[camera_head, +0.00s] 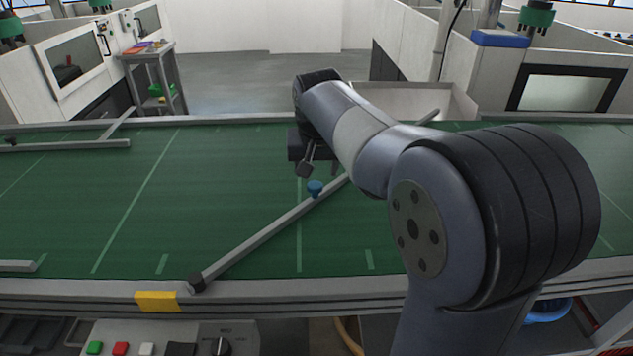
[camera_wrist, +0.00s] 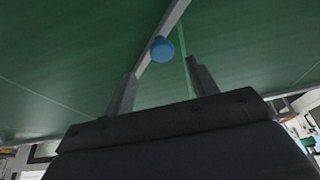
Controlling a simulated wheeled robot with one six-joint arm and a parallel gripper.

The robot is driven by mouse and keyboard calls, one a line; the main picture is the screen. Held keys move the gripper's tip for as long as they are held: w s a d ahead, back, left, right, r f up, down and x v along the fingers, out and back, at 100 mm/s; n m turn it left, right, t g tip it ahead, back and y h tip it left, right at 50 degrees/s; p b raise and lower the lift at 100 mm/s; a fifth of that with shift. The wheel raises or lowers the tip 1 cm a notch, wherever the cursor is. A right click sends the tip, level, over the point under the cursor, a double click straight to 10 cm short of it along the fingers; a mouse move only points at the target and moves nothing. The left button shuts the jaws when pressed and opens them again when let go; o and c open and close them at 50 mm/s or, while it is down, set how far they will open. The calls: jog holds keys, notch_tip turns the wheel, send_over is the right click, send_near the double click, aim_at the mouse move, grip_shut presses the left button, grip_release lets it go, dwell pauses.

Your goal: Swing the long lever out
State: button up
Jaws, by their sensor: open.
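The long lever (camera_head: 258,243) is a grey bar lying slantwise across the green conveyor belt. Its near end has a dark pivot (camera_head: 197,282) at the front rail, and its far part passes behind my arm. A blue knob (camera_head: 315,187) stands on the bar. My gripper (camera_head: 306,166) is open and empty, just above and behind the knob in the head view. In the wrist view the blue knob (camera_wrist: 162,49) shows beyond the fingertips, between their lines and a little left of centre. The knob and fingers look apart.
The green belt (camera_head: 110,200) is mostly clear. Shorter grey bars (camera_head: 75,144) lie at the left. A yellow block (camera_head: 158,301) sits on the front rail, above a panel with buttons (camera_head: 120,348). A pale bin (camera_head: 425,98) stands behind the belt.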

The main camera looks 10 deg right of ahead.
aim_at(315, 185)
jog(key=x, duration=0.6)
jog(key=shift+w+a+f, duration=0.1)
jog(key=shift+w+f, duration=0.15)
jog(key=shift+w, duration=0.05)
grip_shut()
